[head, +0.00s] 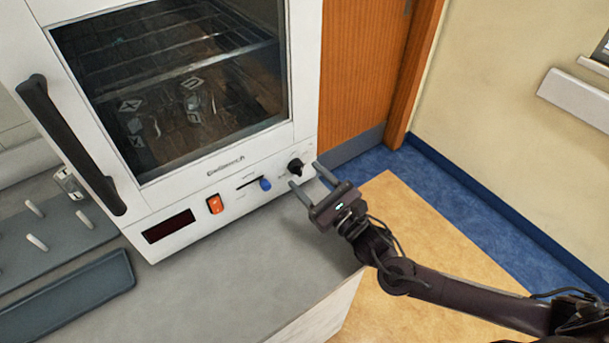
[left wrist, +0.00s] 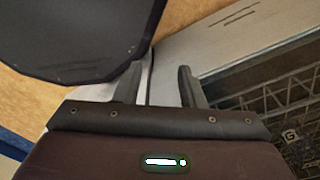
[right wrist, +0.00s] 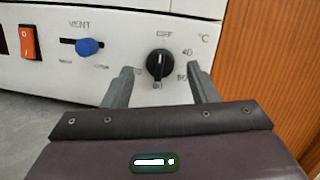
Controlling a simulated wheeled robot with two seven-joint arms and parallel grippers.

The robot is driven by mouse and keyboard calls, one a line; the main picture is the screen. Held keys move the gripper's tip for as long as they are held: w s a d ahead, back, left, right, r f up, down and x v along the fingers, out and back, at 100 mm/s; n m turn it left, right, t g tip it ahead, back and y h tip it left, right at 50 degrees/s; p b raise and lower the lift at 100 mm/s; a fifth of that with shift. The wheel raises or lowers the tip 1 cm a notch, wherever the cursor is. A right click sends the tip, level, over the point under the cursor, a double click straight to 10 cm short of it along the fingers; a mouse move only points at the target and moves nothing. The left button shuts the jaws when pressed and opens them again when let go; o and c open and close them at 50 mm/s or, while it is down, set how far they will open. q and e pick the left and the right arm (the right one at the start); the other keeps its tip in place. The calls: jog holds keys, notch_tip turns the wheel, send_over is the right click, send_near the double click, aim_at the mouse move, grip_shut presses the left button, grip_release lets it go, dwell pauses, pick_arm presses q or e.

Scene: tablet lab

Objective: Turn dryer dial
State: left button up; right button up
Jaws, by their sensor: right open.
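The white dryer (head: 215,185) stands on the grey bench with its door shut. Its black round dial (head: 295,165) is at the right end of the front panel. In the right wrist view the dial (right wrist: 160,65) has a light mark pointing up toward the OFF label, with °C numbers at its right. My right gripper (head: 305,174) is open and empty just in front of the dial. In the right wrist view its fingers lie on either side of the dial; contact cannot be told. My left gripper (left wrist: 160,75) shows only in its wrist view, open and empty.
A blue vent slider (head: 265,184), an orange switch (head: 215,205) and a dark display (head: 168,226) sit left of the dial. The black door handle (head: 70,145) sticks out. A grey tray (head: 65,295) lies on the bench, whose front middle is clear.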

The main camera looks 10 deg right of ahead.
jog(key=b+v, duration=0.1)
jog(key=v, duration=0.5)
jog(key=shift+w, duration=0.1)
jog(key=shift+a, duration=0.1)
